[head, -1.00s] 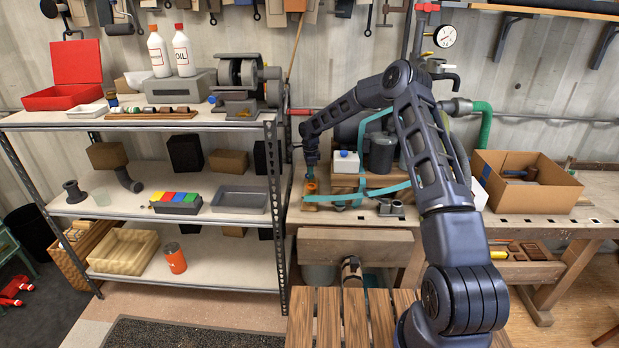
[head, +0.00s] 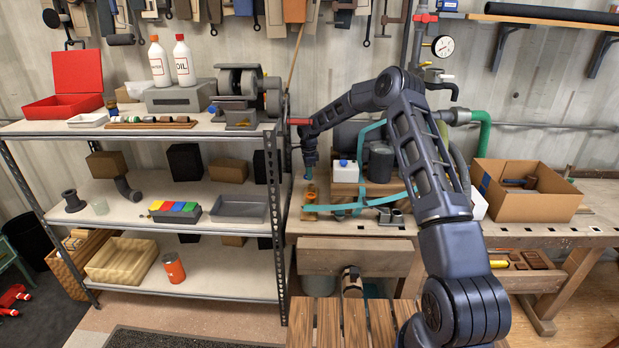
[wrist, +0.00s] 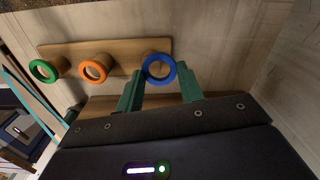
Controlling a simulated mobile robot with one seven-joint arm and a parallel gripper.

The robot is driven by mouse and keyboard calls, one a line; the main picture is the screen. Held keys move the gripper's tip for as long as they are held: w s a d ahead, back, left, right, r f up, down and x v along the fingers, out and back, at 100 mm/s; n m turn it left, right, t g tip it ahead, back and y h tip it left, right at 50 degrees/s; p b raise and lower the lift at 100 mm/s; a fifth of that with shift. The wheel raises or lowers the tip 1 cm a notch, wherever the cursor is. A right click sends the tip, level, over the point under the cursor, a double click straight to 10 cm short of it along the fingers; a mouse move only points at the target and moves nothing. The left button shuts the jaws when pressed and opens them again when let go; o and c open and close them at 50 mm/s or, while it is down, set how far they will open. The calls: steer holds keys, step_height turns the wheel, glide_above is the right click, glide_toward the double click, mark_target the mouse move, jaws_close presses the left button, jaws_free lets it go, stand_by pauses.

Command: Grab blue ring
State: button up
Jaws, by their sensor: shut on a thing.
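The blue ring (wrist: 171,72) is between the two green fingers of my gripper (wrist: 160,72) in the wrist view. The fingers are shut on it from both sides. It looks nearer the camera than the orange ring (wrist: 94,80) and the green ring (wrist: 45,81) to its left, which sit on a wooden board (wrist: 110,52). In the head view my gripper (head: 308,174) points down above the left end of the workbench. The blue ring cannot be made out there.
A steel shelf (head: 135,217) stands just left of my gripper. A white box with a blue cap (head: 346,172) and a dark grey canister (head: 381,162) stand right of it. A cardboard box (head: 528,205) is further right on the workbench.

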steer(key=w+a, duration=0.2)
steer(key=w, duration=0.5)
steer(key=w+a, duration=0.3)
steer(key=w, duration=0.5)
steer(key=shift+a, duration=0.35)
steer(key=shift+r, duration=0.1)
